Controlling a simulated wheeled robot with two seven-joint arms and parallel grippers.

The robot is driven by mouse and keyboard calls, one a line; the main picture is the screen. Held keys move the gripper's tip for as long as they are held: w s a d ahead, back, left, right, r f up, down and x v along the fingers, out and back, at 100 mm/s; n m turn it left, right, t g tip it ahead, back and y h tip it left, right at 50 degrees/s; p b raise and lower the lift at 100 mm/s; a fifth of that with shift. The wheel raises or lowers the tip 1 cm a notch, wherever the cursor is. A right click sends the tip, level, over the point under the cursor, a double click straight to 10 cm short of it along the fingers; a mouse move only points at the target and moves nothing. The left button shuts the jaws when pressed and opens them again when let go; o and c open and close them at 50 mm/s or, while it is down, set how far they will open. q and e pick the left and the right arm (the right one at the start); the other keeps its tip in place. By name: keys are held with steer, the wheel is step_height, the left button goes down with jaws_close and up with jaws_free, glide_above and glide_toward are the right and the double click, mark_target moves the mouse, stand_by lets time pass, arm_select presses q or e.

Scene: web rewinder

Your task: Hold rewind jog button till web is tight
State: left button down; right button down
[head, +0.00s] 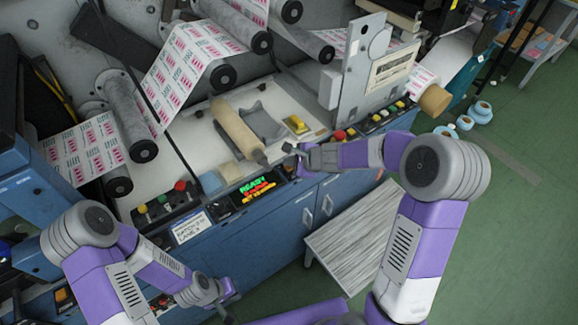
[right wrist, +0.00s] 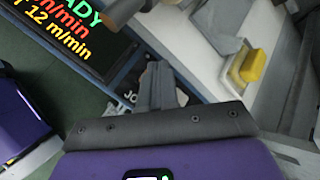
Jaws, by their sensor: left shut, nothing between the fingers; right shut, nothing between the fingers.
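The printed web (head: 186,60) of red and black labels runs over several rollers on the left of the machine. I cannot tell how tight it is. My right gripper (head: 290,150) is shut and empty, at the machine's front edge just right of the lit display (head: 257,188). In the right wrist view its fingers (right wrist: 158,72) cover part of a label (right wrist: 130,97) starting "JO". The jog button is hidden there; I cannot tell whether the fingers touch it. My left gripper (head: 230,297) is shut and empty, low in front of the blue cabinet.
The display reads READY in green with m/min lines below. A button panel (head: 165,205) lies left, another (head: 370,122) right. A tan roller (head: 237,128) and a yellow block (head: 296,125) lie on the worktop. A grey-topped table (head: 355,235) stands before the cabinet.

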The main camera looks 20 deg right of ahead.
mark_target(291, 168)
steer(key=shift+f+b, duration=0.3)
steer(key=shift+f, duration=0.05)
steer(key=shift+r, duration=0.15)
stand_by(2.6)
steer(key=shift+r+p, duration=0.85)
steer(key=shift+p, duration=0.05)
step_height(291, 168, up, 5)
steer(key=p, duration=0.4)
steer(key=shift+r+p, duration=0.1)
steer(key=shift+p, duration=0.3)
